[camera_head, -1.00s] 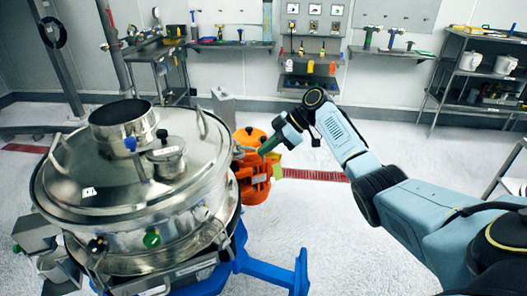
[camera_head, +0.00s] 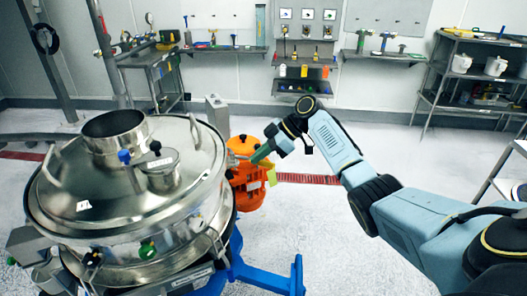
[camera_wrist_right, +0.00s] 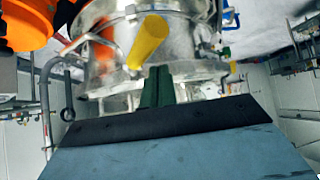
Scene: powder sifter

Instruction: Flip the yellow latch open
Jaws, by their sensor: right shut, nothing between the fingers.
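The yellow latch (camera_wrist_right: 148,42) shows in the right wrist view as a smooth rounded lever, tilted, in front of the steel sifter body (camera_wrist_right: 185,30). My right gripper (camera_wrist_right: 157,75) has dark green fingers, pressed together and empty. Their tips appear just beside the lever's free end in that view; I cannot tell whether they touch it. In the head view, my right gripper (camera_head: 261,153) is at the right side of the sifter (camera_head: 130,200), beside the orange part. A yellow piece (camera_head: 272,176) shows just below the fingers; whether it is the latch is unclear. My left gripper is out of view.
An orange housing (camera_head: 246,192) stands tight against the sifter's right side, close to the right gripper. A blue base frame (camera_head: 265,275) sticks out below it. A steel handle (camera_wrist_right: 48,95) shows at left in the wrist view.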

